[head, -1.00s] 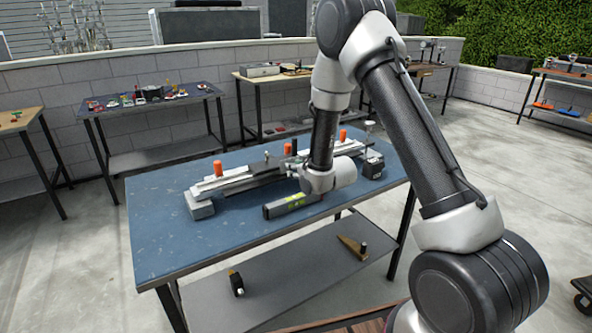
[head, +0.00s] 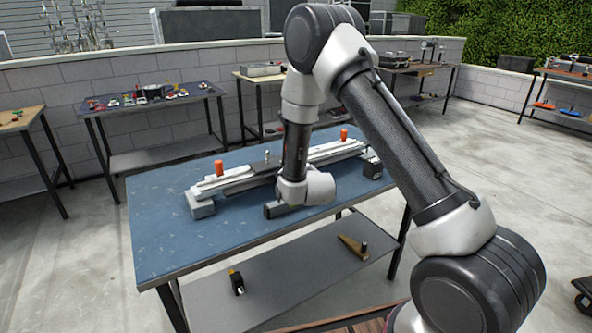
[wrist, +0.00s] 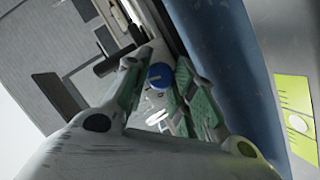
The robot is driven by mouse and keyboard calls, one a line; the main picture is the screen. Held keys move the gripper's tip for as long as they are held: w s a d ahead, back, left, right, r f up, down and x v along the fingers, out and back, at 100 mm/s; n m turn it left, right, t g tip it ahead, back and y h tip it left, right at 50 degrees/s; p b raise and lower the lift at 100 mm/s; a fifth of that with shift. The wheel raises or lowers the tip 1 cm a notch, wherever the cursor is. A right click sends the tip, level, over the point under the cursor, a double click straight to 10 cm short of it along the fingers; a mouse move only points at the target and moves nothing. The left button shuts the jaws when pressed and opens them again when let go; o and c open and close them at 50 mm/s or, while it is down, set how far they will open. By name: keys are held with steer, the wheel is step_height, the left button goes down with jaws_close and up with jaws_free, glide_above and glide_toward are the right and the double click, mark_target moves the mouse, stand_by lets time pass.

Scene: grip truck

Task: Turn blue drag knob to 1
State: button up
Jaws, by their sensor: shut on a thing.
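The blue knob (wrist: 160,76) shows in the wrist view as a round disc with a pale line across its face. The fingers of my gripper (wrist: 157,73), with green pads, are on either side of it and closed on it. In the head view my wrist and arm hide the knob and fingertips; my wrist is in front of the middle of the long grey rail device (head: 233,184) on the blue table (head: 165,235). I cannot read which number the knob points to.
The table's left part is clear.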

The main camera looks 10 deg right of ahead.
steer(key=n, duration=0.1)
steer(key=n+t+h, duration=0.1)
steer(key=n, duration=0.1)
steer(key=n+t, duration=0.1)
steer(key=n, duration=0.1)
steer(key=shift+s+a+f+h, duration=0.1)
steer(key=shift+f+h, duration=0.15)
steer(key=shift+h, duration=0.15)
steer(key=shift+n, duration=0.3)
steer(key=o, duration=1)
steer(key=shift+s+a+r, duration=0.15)
steer(key=shift+s, duration=1.85)
steer(key=shift+s+a+r, duration=0.1)
steer(key=shift+s+r, duration=0.05)
steer(key=shift+s, duration=1.8)
